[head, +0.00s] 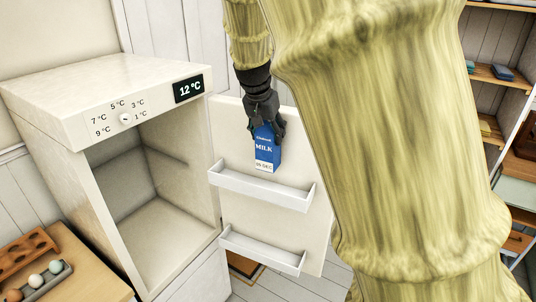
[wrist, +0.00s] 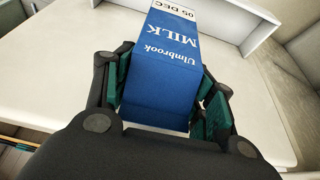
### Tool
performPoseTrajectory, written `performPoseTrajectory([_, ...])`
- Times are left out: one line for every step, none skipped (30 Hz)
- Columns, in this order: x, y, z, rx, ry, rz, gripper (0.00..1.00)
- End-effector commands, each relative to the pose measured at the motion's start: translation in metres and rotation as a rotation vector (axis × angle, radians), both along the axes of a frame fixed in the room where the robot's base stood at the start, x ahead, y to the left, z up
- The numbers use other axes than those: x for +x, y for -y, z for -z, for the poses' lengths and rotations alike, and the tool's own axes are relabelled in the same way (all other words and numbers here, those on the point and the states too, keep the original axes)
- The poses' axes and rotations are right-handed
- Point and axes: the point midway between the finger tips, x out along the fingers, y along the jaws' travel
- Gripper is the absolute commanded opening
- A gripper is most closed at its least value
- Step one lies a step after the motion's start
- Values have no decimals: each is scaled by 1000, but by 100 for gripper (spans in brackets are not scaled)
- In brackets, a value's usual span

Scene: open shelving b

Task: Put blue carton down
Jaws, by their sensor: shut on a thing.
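The blue carton (head: 267,150) has a white lower band and the words MILK and 05 DEC. My gripper (head: 265,128) is shut on its upper part from above. The carton hangs roughly upright in front of the open fridge door (head: 240,130), above the upper door shelf (head: 262,190). In the wrist view the carton (wrist: 168,75) sits between the two fingers (wrist: 168,100), and its label reads Ulmbrook MILK. Whether the carton's bottom touches the shelf cannot be told; a gap seems to show in the head view.
A lower door shelf (head: 262,250) is empty. A wooden counter (head: 85,270) holds an egg tray (head: 48,281). Shelving (head: 500,75) stands at right. My arm blocks much of the middle.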

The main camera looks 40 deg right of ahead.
Motion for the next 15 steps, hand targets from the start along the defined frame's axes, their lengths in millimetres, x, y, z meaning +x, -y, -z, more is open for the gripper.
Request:
performPoseTrajectory([-1, 0, 8, 2, -3, 1, 0])
performPoseTrajectory([-1, 0, 13, 2, -3, 1, 0])
performPoseTrajectory([-1, 1, 20, 2, -3, 2, 0])
performPoseTrajectory([-1, 1, 26, 1, -2, 2, 0])
performPoseTrajectory([-1, 1, 30, 1, -1, 1, 0])
performPoseTrajectory([-1, 1, 36, 1, -1, 1, 0])
performPoseTrajectory([-1, 1, 39, 0, 0, 1, 0])
performPoseTrajectory([-1, 1, 42, 0, 0, 1, 0])
performPoseTrajectory([-1, 1, 46, 0, 0, 1, 0])
performPoseTrajectory([-1, 1, 48, 0, 0, 1, 0])
performPoseTrajectory([-1, 1, 50, -1, 1, 1, 0])
performPoseTrajectory([0, 1, 51, 0, 2, 1, 0])
performPoseTrajectory([0, 1, 52, 0, 2, 1, 0])
performPoseTrajectory([0, 1, 53, 0, 2, 1, 0])
performPoseTrajectory([0, 1, 55, 0, 2, 1, 0])
